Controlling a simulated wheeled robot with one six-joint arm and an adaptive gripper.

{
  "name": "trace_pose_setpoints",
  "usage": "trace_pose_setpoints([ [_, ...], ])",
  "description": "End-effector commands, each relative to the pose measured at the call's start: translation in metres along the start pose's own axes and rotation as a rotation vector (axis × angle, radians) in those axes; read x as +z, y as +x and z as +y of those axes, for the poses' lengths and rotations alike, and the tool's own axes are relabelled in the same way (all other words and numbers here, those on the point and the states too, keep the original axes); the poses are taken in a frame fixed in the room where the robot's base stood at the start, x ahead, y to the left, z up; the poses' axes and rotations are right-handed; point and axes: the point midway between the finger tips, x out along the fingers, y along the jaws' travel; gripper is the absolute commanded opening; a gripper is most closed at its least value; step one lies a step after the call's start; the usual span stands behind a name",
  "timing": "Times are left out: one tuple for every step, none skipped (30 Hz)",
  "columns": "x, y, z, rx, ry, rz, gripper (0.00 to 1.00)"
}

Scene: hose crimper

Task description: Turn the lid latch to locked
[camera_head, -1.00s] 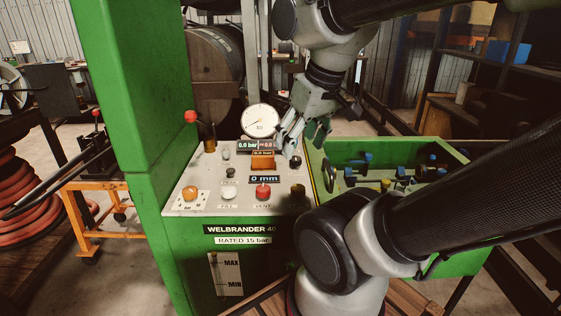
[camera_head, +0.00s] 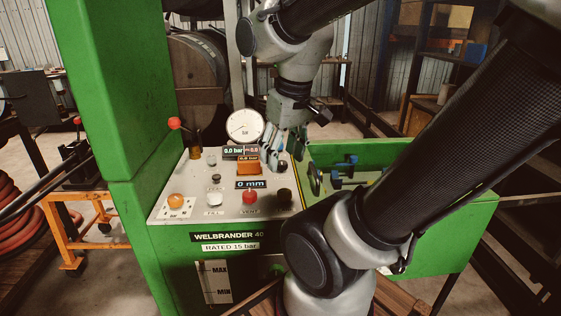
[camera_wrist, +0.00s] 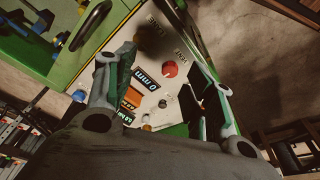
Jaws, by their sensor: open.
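The green machine's pale panel (camera_head: 228,205) carries several knobs and buttons. A dark round knob (camera_head: 284,196) sits at its right edge, right of the red VENT button (camera_head: 250,197). My gripper (camera_head: 283,155) is open and empty above the panel's back right, behind that knob. In the wrist view its fingers (camera_wrist: 165,75) stand apart over the panel, with the red button between them.
A pressure gauge (camera_head: 245,126) and displays stand left of my gripper. A green tray (camera_head: 440,215) with blue-ended parts lies to the right, partly behind my arm. A black handle (camera_wrist: 90,25) shows beside the panel. A red-knobbed lever (camera_head: 175,124) rises at the left.

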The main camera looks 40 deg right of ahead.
Motion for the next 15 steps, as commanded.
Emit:
trace_pose_setpoints([
  [-0.007,0.01,0.004,0.013,-0.005,-0.057,0.54],
  [-0.012,0.016,0.007,0.024,-0.015,-0.087,0.54],
  [-0.02,0.023,0.012,0.04,-0.044,-0.127,0.54],
  [-0.026,0.029,0.016,0.052,-0.072,-0.155,0.54],
  [-0.032,0.035,0.02,0.063,-0.108,-0.183,0.54],
  [-0.04,0.042,0.026,0.077,-0.163,-0.219,0.54],
  [-0.047,0.048,0.03,0.087,-0.211,-0.246,0.54],
  [-0.053,0.054,0.035,0.096,-0.262,-0.272,0.54],
  [-0.062,0.062,0.041,0.105,-0.335,-0.306,0.54],
  [-0.069,0.069,0.045,0.11,-0.393,-0.329,0.54],
  [-0.075,0.074,0.05,0.115,-0.455,-0.353,0.54],
  [-0.085,0.082,0.056,0.119,-0.541,-0.382,0.54],
  [-0.092,0.088,0.06,0.122,-0.609,-0.404,0.54],
  [-0.099,0.094,0.065,0.123,-0.682,-0.424,0.54],
  [-0.11,0.1,0.071,0.124,-0.79,-0.45,0.54],
])
